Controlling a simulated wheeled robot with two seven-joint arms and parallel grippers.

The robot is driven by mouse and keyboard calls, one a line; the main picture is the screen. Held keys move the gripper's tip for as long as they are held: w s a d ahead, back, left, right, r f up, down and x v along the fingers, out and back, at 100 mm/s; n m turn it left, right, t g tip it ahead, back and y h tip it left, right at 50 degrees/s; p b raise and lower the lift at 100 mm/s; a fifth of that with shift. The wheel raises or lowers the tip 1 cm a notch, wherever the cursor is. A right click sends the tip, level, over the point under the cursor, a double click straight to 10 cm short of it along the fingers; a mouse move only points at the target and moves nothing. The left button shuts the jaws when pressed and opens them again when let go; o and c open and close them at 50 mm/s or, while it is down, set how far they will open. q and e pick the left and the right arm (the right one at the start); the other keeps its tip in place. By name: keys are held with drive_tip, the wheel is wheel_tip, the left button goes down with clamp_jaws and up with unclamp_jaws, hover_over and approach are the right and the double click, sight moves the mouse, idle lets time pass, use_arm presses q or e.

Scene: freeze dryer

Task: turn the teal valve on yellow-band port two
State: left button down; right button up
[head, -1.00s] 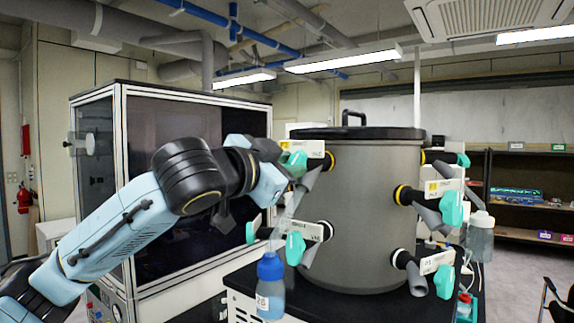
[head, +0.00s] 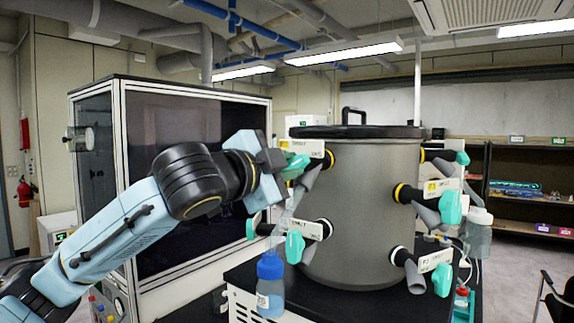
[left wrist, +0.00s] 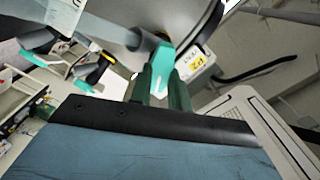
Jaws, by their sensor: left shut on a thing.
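A grey drum (head: 360,215) with a black lid carries several side ports with teal valves. The upper-left port has a yellow band (head: 329,159) and a pale label plate (head: 309,148). Its teal valve (head: 297,165) is partly hidden by my left gripper (head: 288,168). In the left wrist view, the dark green fingers of my left gripper (left wrist: 161,90) are shut on this teal valve (left wrist: 162,68); a label with a yellow patch (left wrist: 196,66) sits just beside it. My right gripper is not in view.
More valves, including one on a right yellow-band port (head: 451,207), stick out on the right. A glass-fronted cabinet (head: 180,130) stands behind my left arm.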

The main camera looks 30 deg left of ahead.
use_arm(q)
drive_tip(key=c, duration=1.3)
unclamp_jaws()
drive_tip(key=shift+s, duration=0.1)
drive_tip(key=s+b, duration=0.1)
drive_tip(key=s, duration=0.3)
drive_tip(key=s+a+b, duration=0.1)
drive_tip(key=s, duration=0.3)
drive_tip(key=s+b, duration=0.1)
drive_tip(key=s, duration=0.4)
drive_tip(key=shift+a+b, duration=0.3)
drive_tip(key=shift+a, duration=0.1)
